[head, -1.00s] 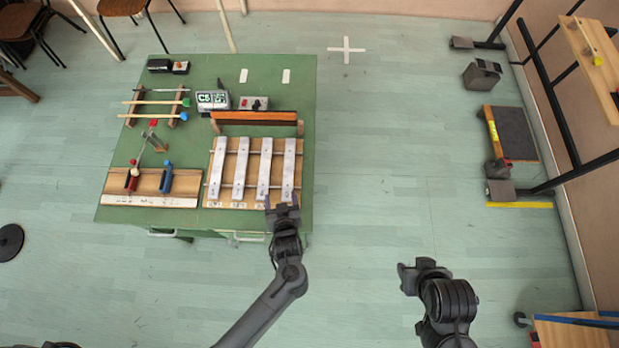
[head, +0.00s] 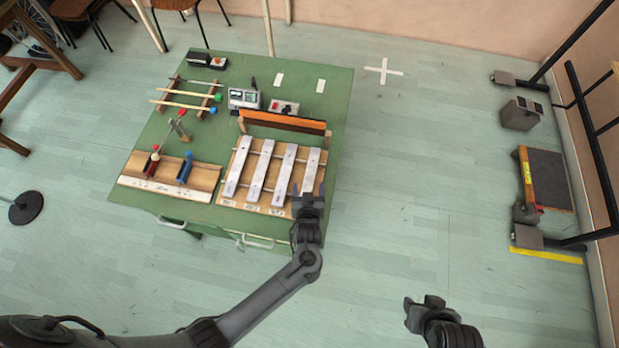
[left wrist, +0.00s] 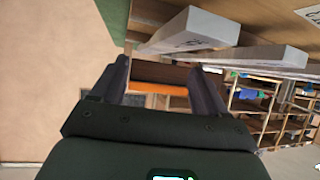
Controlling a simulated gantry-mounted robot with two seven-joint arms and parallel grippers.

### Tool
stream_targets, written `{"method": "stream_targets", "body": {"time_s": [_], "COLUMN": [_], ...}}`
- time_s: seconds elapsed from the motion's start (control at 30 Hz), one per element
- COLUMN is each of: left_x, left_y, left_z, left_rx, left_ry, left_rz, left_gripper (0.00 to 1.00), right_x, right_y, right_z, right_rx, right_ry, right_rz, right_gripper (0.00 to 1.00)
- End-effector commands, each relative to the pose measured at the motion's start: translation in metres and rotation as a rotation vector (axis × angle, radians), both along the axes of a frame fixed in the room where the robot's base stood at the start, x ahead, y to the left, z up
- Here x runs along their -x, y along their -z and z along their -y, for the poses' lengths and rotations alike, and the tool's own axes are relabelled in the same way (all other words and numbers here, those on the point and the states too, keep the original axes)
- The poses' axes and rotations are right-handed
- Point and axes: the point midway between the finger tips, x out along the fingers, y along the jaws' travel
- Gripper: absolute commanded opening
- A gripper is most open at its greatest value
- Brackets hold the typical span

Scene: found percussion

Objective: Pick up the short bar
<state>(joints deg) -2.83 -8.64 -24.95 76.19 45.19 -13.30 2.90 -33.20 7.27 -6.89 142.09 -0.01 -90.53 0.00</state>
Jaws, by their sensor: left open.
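Several silver bars lie side by side on a wooden frame (head: 229,203) at the front right of the green table. The rightmost bar (head: 307,168) looks the shortest. My left gripper (head: 308,192) is open at the near end of this bar, which its fingers partly cover. In the left wrist view, the open fingers (left wrist: 160,68) have nothing between them. Pale bar ends (left wrist: 190,30) show just above and to the right of them; I cannot tell whether they touch. My right gripper (head: 425,302) hangs over the floor, away from the table; its jaws are unclear.
A wooden trough (head: 135,182) with a red and a blue item stands left of the bars. Behind the bars is an upright orange-brown strip (head: 283,122). Mallets (head: 180,104), a small display box (head: 243,98) and a switch box (head: 284,107) are further back.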

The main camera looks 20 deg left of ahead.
Motion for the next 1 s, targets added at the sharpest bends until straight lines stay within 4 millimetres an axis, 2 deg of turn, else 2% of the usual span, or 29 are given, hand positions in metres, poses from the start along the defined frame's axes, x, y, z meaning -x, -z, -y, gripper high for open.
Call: {"method": "stream_targets", "body": {"time_s": [0.3,0.67,1.0], "left_x": [-0.031,-0.037,-0.037], "left_y": [0.022,0.026,0.026], "left_z": [-0.009,-0.012,-0.012], "left_rx": [-0.002,0.0,0.0], "left_ry": [0.0,-0.001,-0.001], "left_rz": [0.0,0.0,-0.001], "left_gripper": [0.74,0.74,0.24], "right_x": [0.0,0.0,0.0], "right_y": [0.007,0.008,0.008], "right_z": [0.0,-0.002,-0.002], "right_rx": [0.0,-0.008,-0.011], "right_ry": [0.001,0.006,0.007], "right_rz": [0.0,0.0,-0.001], "right_gripper": [0.43,0.43,0.43]}}
